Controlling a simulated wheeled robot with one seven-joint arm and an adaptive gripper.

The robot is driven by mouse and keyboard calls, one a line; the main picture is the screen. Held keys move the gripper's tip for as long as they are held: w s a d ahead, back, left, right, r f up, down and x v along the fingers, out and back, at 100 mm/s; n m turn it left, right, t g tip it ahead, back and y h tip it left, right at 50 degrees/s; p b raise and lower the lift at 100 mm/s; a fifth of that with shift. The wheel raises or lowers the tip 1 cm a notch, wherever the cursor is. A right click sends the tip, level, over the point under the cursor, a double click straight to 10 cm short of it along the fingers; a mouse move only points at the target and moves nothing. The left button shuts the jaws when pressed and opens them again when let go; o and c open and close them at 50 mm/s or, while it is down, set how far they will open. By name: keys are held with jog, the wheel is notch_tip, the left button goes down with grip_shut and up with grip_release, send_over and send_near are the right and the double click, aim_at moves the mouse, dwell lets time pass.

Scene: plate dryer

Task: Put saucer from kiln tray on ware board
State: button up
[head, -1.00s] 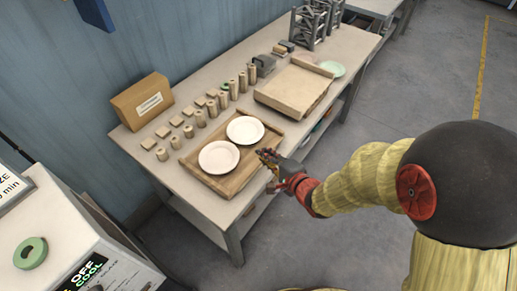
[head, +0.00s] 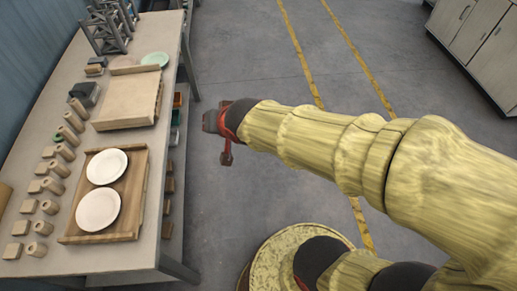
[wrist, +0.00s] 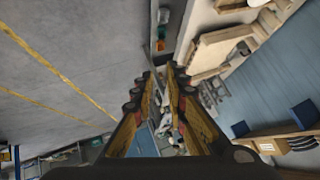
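Two white saucers, a far one (head: 107,167) and a near one (head: 98,210), lie flat side by side on a brown wooden tray (head: 129,222) on the table. Beyond it, a paler, empty wooden board (head: 125,103) with raised edges lies on the same table. No label shows which is the kiln tray or ware board. My gripper (head: 213,122) is out over the floor, right of the table and apart from both saucers. In the wrist view its two fingers (wrist: 162,80) are apart with nothing held between them. Its fingertips are unclear in the head view.
A pale green saucer (head: 155,59) lies beyond the pale board. Small blocks and cylinders (head: 50,168) stand in rows along the table's left side. A grey rack (head: 106,30) stands at the far end. The floor (head: 250,60) right of the table is open.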

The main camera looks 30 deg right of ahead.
jog(key=s+d+r+n+g, duration=0.1)
jog(key=s+d+r+n, duration=0.1)
jog(key=s, duration=0.6)
jog(key=s+d+r+n+g, duration=0.2)
jog(key=s+d+r, duration=0.1)
jog(key=s, duration=0.6)
jog(key=shift+n+h, duration=0.4)
jog(key=shift+s, duration=0.1)
